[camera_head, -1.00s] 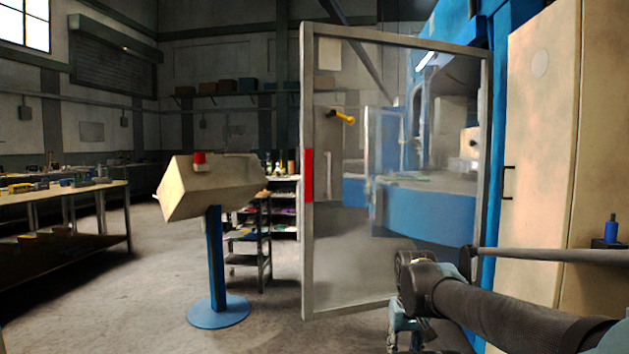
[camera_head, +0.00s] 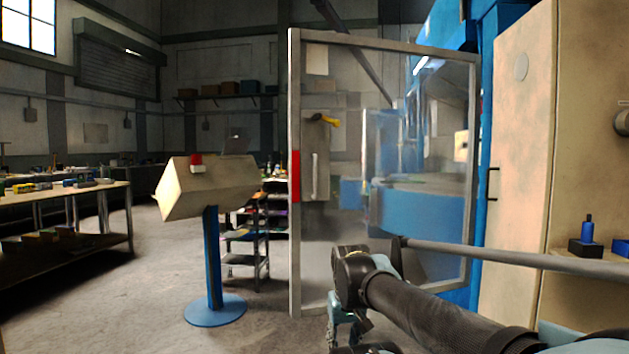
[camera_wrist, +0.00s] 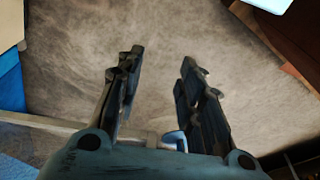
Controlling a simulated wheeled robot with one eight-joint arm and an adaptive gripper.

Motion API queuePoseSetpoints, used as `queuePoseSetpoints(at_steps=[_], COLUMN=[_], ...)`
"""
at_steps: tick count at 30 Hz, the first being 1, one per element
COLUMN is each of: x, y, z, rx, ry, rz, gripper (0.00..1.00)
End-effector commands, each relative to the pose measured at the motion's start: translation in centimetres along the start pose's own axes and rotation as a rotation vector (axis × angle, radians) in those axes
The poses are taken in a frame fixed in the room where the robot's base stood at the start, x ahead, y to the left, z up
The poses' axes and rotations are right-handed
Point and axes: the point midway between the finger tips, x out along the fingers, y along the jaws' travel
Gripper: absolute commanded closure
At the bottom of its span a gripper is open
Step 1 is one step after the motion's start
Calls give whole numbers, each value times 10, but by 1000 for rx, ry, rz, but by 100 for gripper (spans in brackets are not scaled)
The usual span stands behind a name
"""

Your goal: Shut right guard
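The right guard (camera_head: 294,240) is a tall clear panel in a grey frame with a red strip on its left upright. It stands swung out from the blue press (camera_head: 490,110), at the press's left side. My gripper (camera_head: 345,338) is low in front of the guard's lower part in the head view, partly cut off by the bottom edge. In the wrist view my gripper (camera_wrist: 163,58) points at the floor, its two fingers apart with nothing between them. A pale bar (camera_wrist: 45,122) crosses behind the fingers' base at left; I cannot tell whether it is the guard's frame.
A beige control console (camera_head: 212,185) on a blue post stands left of the guard. A shelf rack (camera_head: 247,235) is behind it. A workbench (camera_head: 80,195) is far left. A beige cabinet (camera_head: 520,150) is at right. The floor (camera_head: 130,310) at front left is clear.

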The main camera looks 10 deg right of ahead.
Motion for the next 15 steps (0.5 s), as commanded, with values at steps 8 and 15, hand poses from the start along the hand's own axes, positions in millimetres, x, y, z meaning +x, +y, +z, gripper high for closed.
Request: queuePoseSetpoints(at_steps=[8, 15], x=[-100, -208], y=[3, 5], z=[-96, -202], rx=[17, 35], ry=[32, 72], rz=[6, 12], gripper=[65, 65])
